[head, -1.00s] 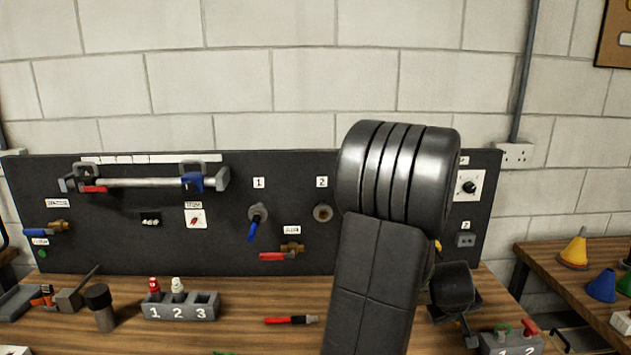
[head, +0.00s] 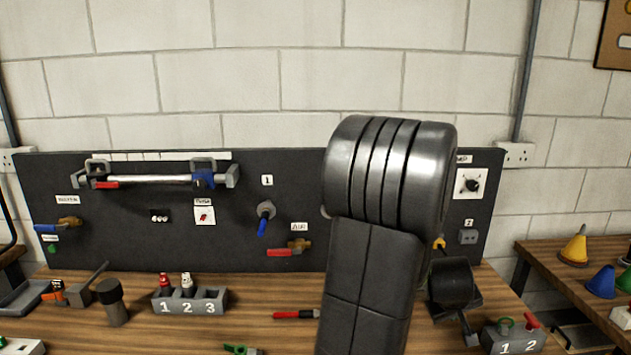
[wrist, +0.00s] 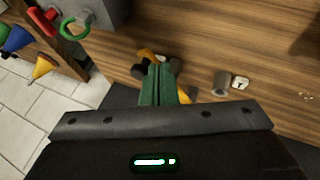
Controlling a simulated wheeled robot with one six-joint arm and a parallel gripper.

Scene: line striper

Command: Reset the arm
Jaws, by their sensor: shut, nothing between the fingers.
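My gripper (wrist: 158,70) shows in the wrist view with its green fingers shut together and nothing between them. Its tips are over a yellow and black item (wrist: 147,56) on or near the wooden bench; the fingers partly hide it, and I cannot tell whether they touch. In the head view my arm (head: 370,270) rises bent in front of the bench and the dark panel. I cannot make out the fingers there.
A dark panel (head: 120,245) with valves stands behind the wooden bench (head: 245,325). A grey numbered block (head: 215,300) holds small bottles. A red-handled tool (head: 293,315) lies near my arm. A grey holder (head: 513,338) with hooks stands at right. Cones (head: 601,283) sit on a side table.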

